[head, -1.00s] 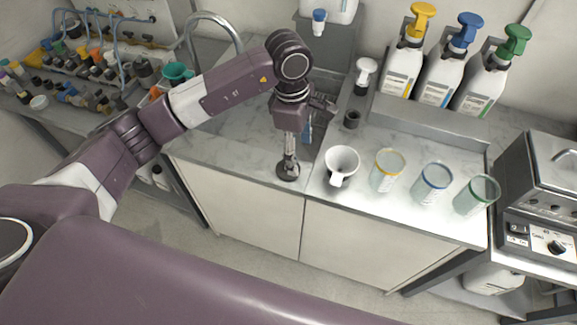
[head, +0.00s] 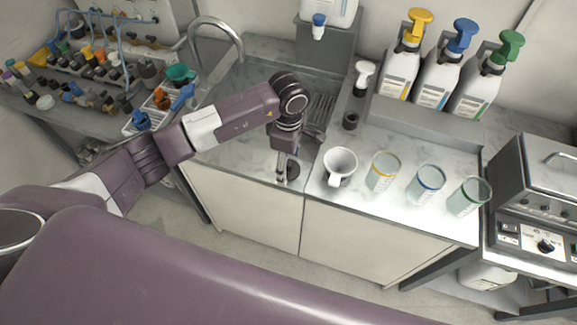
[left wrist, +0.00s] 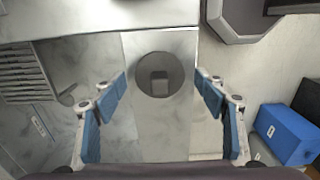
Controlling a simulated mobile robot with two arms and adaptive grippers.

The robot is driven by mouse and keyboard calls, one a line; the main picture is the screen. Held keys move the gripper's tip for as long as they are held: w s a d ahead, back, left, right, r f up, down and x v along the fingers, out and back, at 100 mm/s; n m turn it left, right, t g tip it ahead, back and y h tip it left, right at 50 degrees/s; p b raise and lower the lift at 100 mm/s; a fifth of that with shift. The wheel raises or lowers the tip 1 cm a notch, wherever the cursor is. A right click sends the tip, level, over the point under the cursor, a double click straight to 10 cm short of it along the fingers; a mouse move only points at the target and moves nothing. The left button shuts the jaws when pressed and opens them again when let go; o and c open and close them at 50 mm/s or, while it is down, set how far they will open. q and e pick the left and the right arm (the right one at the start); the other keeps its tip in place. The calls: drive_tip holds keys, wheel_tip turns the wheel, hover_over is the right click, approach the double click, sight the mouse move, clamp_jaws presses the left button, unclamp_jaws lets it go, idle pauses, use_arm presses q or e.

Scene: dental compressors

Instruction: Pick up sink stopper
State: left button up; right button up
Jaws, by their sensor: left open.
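The sink stopper (head: 294,171) is a dark round disc. It lies on the front edge of the sink counter, partly behind my gripper in the head view. In the left wrist view the stopper (left wrist: 160,75) shows whole, with a square grip block at its middle. My left gripper (head: 281,172) hangs over the counter edge, just left of the stopper in the head view. In the left wrist view the blue-padded fingers of my left gripper (left wrist: 165,88) are spread and empty, with the stopper between and ahead of their tips. My right gripper is not in view.
A white funnel-like cup (head: 340,164) stands just right of the stopper, with a yellow-rimmed cup (head: 382,172) and others beyond. A small dark cup (head: 351,121) stands behind. The sink (head: 250,95) and faucet (head: 216,32) lie behind my arm.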

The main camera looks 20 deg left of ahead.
use_arm(q)
drive_tip(key=c, duration=1.2)
drive_tip(key=shift+r, duration=0.15)
drive_tip(key=shift+c, duration=0.2)
